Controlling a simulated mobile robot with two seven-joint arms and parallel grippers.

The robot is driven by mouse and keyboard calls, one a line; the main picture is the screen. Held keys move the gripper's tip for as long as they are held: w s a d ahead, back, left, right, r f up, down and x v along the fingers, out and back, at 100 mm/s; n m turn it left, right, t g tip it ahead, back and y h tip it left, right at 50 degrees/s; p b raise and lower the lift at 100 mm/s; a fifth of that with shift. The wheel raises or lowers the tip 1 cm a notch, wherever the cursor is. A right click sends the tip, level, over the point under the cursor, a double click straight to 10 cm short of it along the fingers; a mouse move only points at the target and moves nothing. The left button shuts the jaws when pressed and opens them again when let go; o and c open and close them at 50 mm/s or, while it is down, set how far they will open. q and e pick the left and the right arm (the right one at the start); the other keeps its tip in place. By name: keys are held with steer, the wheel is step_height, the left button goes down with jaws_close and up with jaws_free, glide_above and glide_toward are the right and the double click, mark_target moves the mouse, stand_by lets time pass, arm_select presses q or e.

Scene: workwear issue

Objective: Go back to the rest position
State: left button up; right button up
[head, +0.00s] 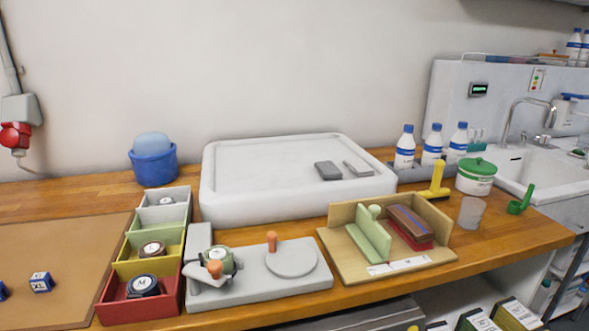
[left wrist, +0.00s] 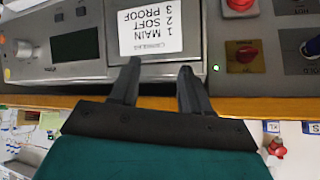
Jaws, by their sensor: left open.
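My left gripper (left wrist: 160,67) shows in the left wrist view with its two dark fingers apart and nothing between them. It is in front of a grey control panel (left wrist: 200,40) that appears upside down, and I cannot tell how far away the panel is. A white label (left wrist: 160,30) on the panel reads "1 MAIN 2 SOFT 3 PROOF". Neither of my grippers shows in the head view. My right gripper is in no view.
The wooden counter (head: 350,292) holds coloured bins (head: 122,270), a grey fixture (head: 248,283), a white slab (head: 225,208), a wooden holder (head: 350,250) and bottles (head: 405,150). A sink (head: 545,170) is at right. Red buttons (left wrist: 238,5) are on the panel.

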arm_select(q)
steer(key=s+d+f+g, duration=0.2)
steer(key=s+f+g, duration=0.15)
steer(key=s, duration=0.35)
steer(key=w+d+f+t+h, duration=0.1)
steer(key=w+d+f+t, duration=0.2)
steer(key=w+f+t, duration=0.3)
step_height(320, 180, down, 3)
steer(key=shift+w+r+m+h, duration=0.2)
steer(key=shift+w+m+h, duration=0.1)
steer(key=shift+w, duration=0.4)
